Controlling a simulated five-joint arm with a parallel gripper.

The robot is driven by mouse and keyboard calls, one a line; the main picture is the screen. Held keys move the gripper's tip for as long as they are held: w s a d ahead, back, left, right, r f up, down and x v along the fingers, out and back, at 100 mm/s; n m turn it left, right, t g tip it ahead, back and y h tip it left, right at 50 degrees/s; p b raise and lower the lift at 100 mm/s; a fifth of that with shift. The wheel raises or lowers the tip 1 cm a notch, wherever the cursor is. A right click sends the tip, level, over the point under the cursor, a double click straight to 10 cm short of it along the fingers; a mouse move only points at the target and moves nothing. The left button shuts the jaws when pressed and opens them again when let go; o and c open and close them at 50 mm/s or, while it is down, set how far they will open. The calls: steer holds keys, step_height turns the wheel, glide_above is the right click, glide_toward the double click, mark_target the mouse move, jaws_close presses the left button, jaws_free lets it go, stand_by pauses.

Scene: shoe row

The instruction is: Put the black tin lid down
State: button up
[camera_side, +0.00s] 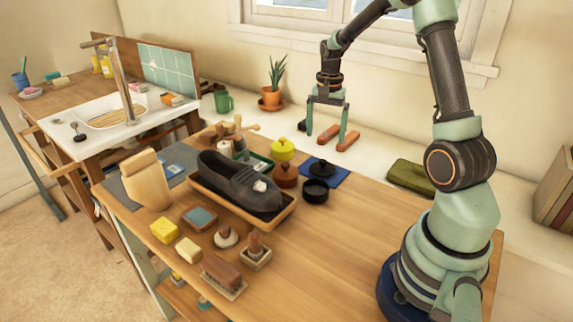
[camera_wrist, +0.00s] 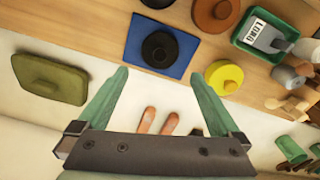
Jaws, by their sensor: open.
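The black tin lid (camera_side: 321,167) lies flat, knob up, on a blue cloth (camera_side: 341,179) at the back edge of the wooden table. In the wrist view the lid (camera_wrist: 160,48) is well inside the blue cloth (camera_wrist: 134,66). The open black tin (camera_side: 316,191) stands just in front of the cloth. My gripper (camera_side: 327,128) is open and empty, raised above and behind the table edge, apart from the lid. In the wrist view its fingertips (camera_wrist: 157,76) are spread, with the lid beyond them.
A brown-orange tin (camera_side: 286,175) and a yellow tin (camera_side: 283,149) stand left of the cloth. A dark shoe (camera_side: 240,182) sits in a wooden tray (camera_side: 287,213). An olive padded block (camera_side: 411,177) lies behind the table. The front right tabletop is clear.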

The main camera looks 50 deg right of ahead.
steer(key=s+a+r+n+t, duration=0.2)
steer(key=a+r+n, duration=0.5)
steer(key=a+r, duration=0.5)
steer(key=s+a+n+t, duration=0.1)
steer(key=s+a+n, duration=0.2)
steer(key=a, duration=0.3)
steer(key=s+a+r+n+t, duration=0.1)
steer(key=s+a+n+t, duration=0.1)
steer(key=a+n, duration=0.3)
steer(key=shift+s+a+r+t, duration=0.3)
steer(key=shift+s+a, duration=0.05)
steer(key=shift+s, duration=0.4)
